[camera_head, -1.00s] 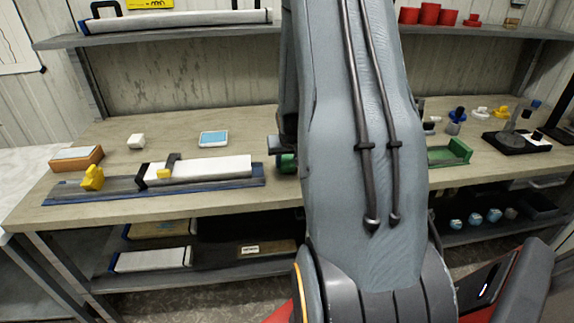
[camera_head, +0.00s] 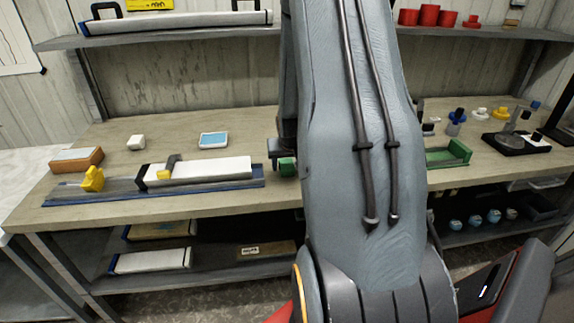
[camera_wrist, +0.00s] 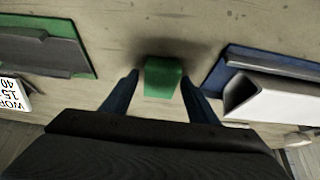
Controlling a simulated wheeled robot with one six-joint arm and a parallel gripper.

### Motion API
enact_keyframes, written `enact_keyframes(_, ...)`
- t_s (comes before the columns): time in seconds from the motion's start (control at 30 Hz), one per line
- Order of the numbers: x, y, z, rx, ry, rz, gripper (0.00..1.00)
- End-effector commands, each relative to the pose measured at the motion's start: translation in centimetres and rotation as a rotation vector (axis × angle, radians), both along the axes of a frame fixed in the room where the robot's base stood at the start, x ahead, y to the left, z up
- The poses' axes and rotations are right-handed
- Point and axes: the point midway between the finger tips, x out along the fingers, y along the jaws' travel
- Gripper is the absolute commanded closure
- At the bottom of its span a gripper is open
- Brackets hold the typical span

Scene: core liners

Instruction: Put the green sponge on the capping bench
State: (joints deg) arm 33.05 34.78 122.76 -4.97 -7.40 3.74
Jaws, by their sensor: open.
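The green sponge (camera_wrist: 162,78) lies on the wooden bench top in the wrist view. In the head view only a small part of the sponge (camera_head: 287,166) shows beside my arm, which hides the rest. My gripper (camera_wrist: 158,80) is open, with one blue finger on each side of the sponge and a gap visible on both sides. In the head view a dark part of my gripper (camera_head: 281,150) shows just above the sponge. The long wooden bench (camera_head: 110,215) bears the sponge; I see no label naming it the capping bench.
A blue rail with a white liner (camera_head: 210,171) lies left of the sponge in the head view. A green rail (camera_head: 452,153) lies to the right. An orange box (camera_head: 76,160), a white block (camera_head: 136,142) and a blue-topped box (camera_head: 214,140) stand further left. A shelf (camera_head: 180,37) runs above.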

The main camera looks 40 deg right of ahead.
Motion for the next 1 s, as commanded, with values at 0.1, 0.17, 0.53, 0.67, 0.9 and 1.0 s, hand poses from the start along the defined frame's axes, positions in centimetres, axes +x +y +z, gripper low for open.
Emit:
enact_keyframes(0.1, -0.5, 0.3, 1.1, -0.001, -0.001, 0.001, 0.46)
enact_keyframes(0.17, -0.8, 0.5, 1.8, -0.001, -0.001, 0.001, 0.46)
enact_keyframes(0.53, -3.9, 2.4, 8.2, -0.001, -0.001, 0.001, 0.46)
enact_keyframes(0.67, -4.6, 2.8, 9.6, -0.001, -0.001, 0.0, 0.46)
enact_keyframes(0.9, -5.0, 3.2, 10.4, 0.0, 0.0, 0.001, 0.46)
enact_keyframes(1.0, -5.0, 4.7, 10.6, 0.004, 0.014, 0.025, 0.46)
